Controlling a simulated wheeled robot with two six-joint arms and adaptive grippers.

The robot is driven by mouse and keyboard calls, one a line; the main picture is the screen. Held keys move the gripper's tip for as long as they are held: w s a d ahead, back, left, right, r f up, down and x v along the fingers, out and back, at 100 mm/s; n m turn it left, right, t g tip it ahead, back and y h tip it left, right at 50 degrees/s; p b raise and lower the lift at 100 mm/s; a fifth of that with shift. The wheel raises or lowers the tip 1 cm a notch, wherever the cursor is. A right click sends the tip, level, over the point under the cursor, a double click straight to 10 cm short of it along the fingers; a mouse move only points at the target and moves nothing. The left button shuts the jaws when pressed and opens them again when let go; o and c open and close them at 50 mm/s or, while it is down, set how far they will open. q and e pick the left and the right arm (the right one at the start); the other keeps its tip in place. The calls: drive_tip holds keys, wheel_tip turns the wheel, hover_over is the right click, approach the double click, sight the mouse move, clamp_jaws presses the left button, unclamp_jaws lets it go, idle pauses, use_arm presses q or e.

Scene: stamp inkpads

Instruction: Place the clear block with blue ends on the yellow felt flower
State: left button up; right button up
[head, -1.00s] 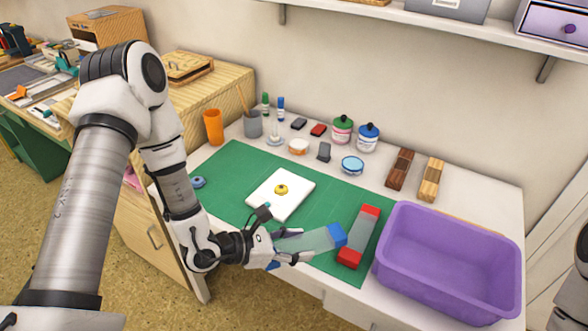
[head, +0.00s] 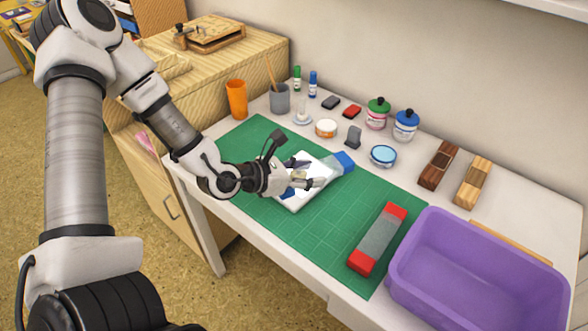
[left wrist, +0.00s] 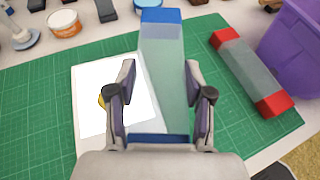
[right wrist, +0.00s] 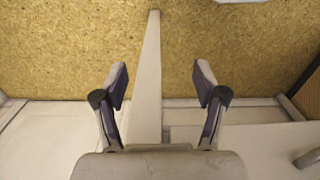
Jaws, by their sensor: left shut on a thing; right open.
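My left gripper (head: 308,178) is shut on the clear block with blue ends (head: 344,162) and holds it over the white square (left wrist: 90,75) on the green mat. In the left wrist view the clear block (left wrist: 162,55) lies lengthwise between the fingers, one blue end far and one near. The yellow felt flower (left wrist: 101,101) lies on the white square, left of the block and partly hidden by the left finger. In the head view the gripper largely hides the flower. My right gripper (right wrist: 160,72) is open and empty, shown only in its wrist view.
A clear block with red ends (head: 378,238) lies on the green mat (head: 310,240), right of the white square. A purple bin (head: 480,275) stands at the right. Cups, jars, inkpads and wooden blocks line the back. The mat's front is clear.

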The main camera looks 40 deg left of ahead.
use_arm(q)
drive_tip(key=a, duration=0.1)
drive_tip(key=w+a, duration=0.1)
drive_tip(key=a, duration=0.1)
drive_tip(key=w+a, duration=0.1)
drive_tip(key=shift+w+a+f, duration=0.1)
drive_tip(key=shift+w+a, duration=0.05)
drive_tip(key=shift+a, duration=0.2)
drive_tip(key=shift+w+a+f, duration=0.15)
drive_tip(key=shift+w+a, duration=0.2)
drive_tip(key=shift+a, duration=0.25)
wheel_tip(320, 180, down, 3)
drive_tip(key=shift+s+a+f+b, duration=0.1)
drive_tip(key=shift+a+b, duration=0.05)
drive_tip(key=shift+b, duration=0.45)
drive_tip(key=shift+f, duration=0.3)
drive_tip(key=shift+w, duration=0.2)
drive_tip(key=shift+s, duration=0.15)
drive_tip(key=o, duration=1.4)
drive_tip(key=shift+f, duration=0.1)
